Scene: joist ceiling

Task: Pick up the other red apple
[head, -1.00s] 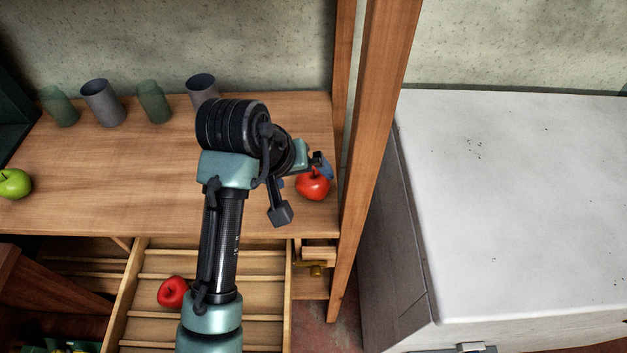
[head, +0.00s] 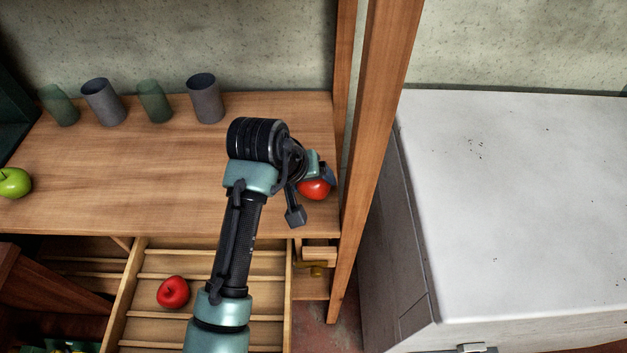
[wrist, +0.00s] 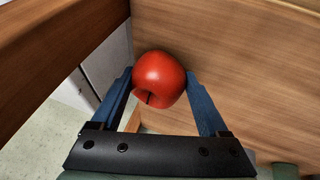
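A red apple (head: 314,189) sits on the wooden tabletop near its right end, partly covered by my gripper in the head view. In the wrist view this apple (wrist: 158,79) lies between the ends of the two blue fingers. My gripper (wrist: 158,88) is open, with a finger on either side of the apple; the left finger is close to it and I cannot tell if it touches. Another red apple (head: 173,292) lies in the open slatted drawer (head: 265,262) below the tabletop.
A green apple (head: 14,183) sits at the tabletop's left end. Several cups, including a grey cup (head: 205,98), stand along the back. A wooden post (head: 372,150) rises just right of the tabletop, near my gripper. A white-topped cabinet (head: 520,200) stands further right.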

